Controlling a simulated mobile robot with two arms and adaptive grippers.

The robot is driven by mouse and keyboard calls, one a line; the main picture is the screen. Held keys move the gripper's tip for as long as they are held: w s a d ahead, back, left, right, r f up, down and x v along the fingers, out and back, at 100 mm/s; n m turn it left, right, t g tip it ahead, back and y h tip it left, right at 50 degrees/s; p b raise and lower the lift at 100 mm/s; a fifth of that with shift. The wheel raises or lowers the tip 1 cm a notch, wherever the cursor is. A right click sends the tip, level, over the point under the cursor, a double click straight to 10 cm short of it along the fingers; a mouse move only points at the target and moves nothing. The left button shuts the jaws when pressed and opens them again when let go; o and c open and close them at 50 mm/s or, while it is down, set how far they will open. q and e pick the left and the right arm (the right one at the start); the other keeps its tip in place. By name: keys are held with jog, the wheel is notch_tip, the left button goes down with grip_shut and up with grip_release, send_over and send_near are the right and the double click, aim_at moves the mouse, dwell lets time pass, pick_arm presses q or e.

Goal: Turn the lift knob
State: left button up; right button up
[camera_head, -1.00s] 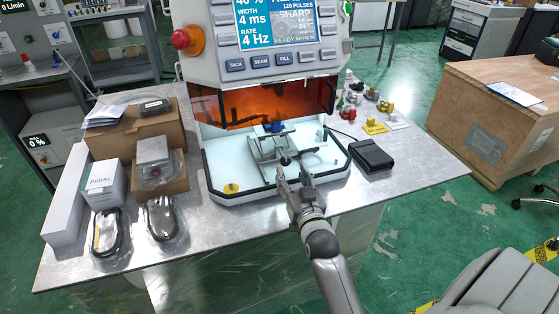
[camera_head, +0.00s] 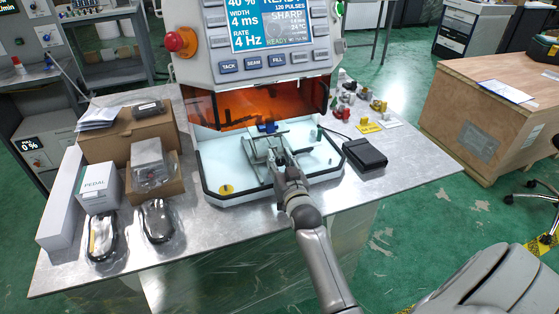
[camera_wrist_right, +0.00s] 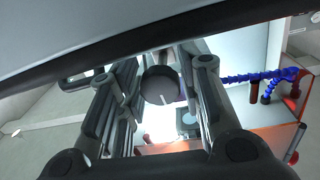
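The lift knob (camera_wrist_right: 160,86), dark and round with a white mark on its face, shows in the right wrist view between the two fingers of my right gripper. Light gaps show beside it, so the fingers look open around it, not closed on it. In the head view my right gripper (camera_head: 282,164) is at the front of the small lift (camera_head: 256,150) and hides the knob. The lift stands on the white floor of the machine's tray (camera_head: 225,171), with a blue piece (camera_head: 268,127) at its top. My left gripper is not in view.
The machine's display panel (camera_head: 262,25) and orange window (camera_head: 240,108) are just behind the lift. A black box (camera_head: 365,154) lies right of the tray. Cartons (camera_head: 140,134) and bagged items (camera_head: 156,221) stand at the left. The table's front right (camera_head: 400,180) is clear.

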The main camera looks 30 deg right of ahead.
jog(key=c, duration=0.5)
jog(key=shift+r+m+p, duration=0.15)
jog(key=shift+m+p, duration=0.15)
jog(key=shift+p, duration=0.2)
jog(key=shift+c, duration=0.2)
jog(key=o, duration=1.1)
jog(key=shift+c, duration=0.2)
